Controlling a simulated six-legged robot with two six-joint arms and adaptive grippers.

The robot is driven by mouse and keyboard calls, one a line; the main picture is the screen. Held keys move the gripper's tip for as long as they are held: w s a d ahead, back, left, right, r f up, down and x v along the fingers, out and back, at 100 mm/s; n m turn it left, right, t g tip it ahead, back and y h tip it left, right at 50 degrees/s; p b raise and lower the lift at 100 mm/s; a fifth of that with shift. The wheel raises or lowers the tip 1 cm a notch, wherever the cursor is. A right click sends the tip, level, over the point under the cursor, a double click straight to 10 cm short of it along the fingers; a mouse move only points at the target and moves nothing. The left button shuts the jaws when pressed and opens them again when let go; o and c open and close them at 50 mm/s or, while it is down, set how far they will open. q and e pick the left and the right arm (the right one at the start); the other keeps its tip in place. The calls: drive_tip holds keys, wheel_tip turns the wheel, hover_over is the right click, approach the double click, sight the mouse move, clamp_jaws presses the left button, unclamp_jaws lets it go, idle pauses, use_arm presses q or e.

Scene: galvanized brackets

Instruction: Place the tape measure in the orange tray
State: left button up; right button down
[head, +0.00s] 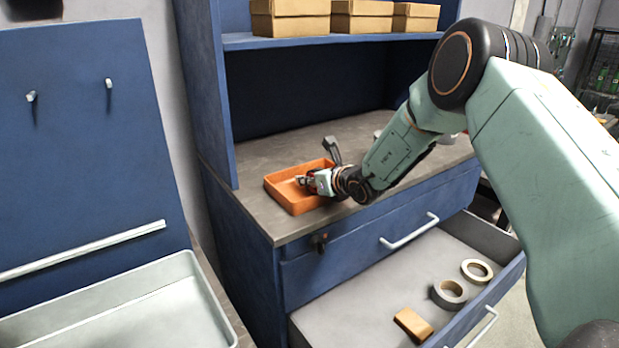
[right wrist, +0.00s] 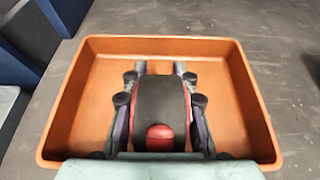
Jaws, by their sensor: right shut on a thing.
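The orange tray (head: 282,194) stands on the grey worktop of the blue cabinet, and its walls surround the view in the right wrist view (right wrist: 75,100). The tape measure (right wrist: 158,105), black with red sides, is between the fingers of my right gripper (right wrist: 158,90). That gripper is shut on it and is over the inside of the tray, also in the head view (head: 306,182). I cannot tell whether the tape measure touches the tray floor. In the head view it is mostly hidden by the gripper. My left gripper is not in view.
An open drawer (head: 375,285) below the worktop holds a grey tape roll (head: 449,293), a pale tape roll (head: 477,271) and a tan block (head: 413,325). Cardboard boxes (head: 290,18) sit on the shelf above. A pale metal bin (head: 130,305) is at lower left.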

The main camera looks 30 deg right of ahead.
drive_tip(key=shift+w+d+f, duration=0.1)
drive_tip(key=shift+w+f, duration=0.05)
drive_tip(key=shift+w, duration=0.1)
drive_tip(key=c, duration=1.5)
unclamp_jaws()
drive_tip(key=shift+f, duration=0.1)
drive_tip(key=o, duration=0.5)
drive_tip(key=shift+s+r, duration=0.2)
drive_tip(key=shift+c, duration=0.2)
drive_tip(key=shift+w+f, duration=0.1)
drive_tip(key=v, duration=1)
drive_tip(key=shift+s+d+r+p, duration=0.1)
drive_tip(key=shift+s+r+p, duration=0.15)
drive_tip(key=shift+p, duration=0.15)
drive_tip(key=shift+v, duration=0.75)
drive_tip(key=shift+f, duration=0.15)
